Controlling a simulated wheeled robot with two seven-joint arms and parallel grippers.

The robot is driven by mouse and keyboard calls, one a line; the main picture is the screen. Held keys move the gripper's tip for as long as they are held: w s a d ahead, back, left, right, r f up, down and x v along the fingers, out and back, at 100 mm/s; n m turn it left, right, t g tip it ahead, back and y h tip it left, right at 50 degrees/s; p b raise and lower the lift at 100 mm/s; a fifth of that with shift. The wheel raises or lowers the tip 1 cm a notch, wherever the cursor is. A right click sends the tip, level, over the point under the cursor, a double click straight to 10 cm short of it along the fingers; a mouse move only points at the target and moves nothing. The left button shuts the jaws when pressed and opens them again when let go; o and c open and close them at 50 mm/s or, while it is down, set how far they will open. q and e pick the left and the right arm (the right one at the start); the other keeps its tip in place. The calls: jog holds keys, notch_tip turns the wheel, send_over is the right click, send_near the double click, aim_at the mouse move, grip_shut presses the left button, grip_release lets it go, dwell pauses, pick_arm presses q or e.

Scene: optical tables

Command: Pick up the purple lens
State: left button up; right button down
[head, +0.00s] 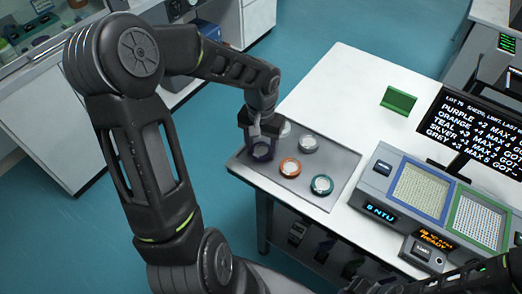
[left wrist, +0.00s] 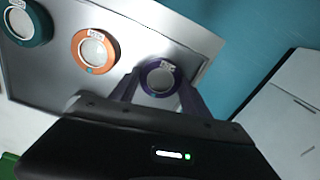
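The purple lens (head: 262,152) is a dark purple ring with clear glass and a small label, at the left part of a grey tray (head: 238,168). My left gripper (head: 262,138) is right over it, pointing down, with a finger on either side. In the left wrist view the purple lens (left wrist: 160,78) shows between the two fingers, close to both. Whether the fingers press on its rim cannot be told. The lens appears at tray level. My right arm shows only at the bottom right edge of the head view; its fingers cannot be made out.
An orange lens (head: 290,167), a teal lens (head: 321,185) and a silver lens (head: 308,144) lie on the tray. Another pale lens (head: 284,129) is partly hidden behind my gripper. A green plate (head: 398,100), a text screen (head: 474,130) and an instrument (head: 382,188) stand to the right.

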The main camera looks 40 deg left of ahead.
aim_at(261, 149)
pick_arm(q)
jog(key=c, duration=0.9)
notch_tip(261, 149, up, 10)
jog(key=b, duration=0.1)
dwell(0.6)
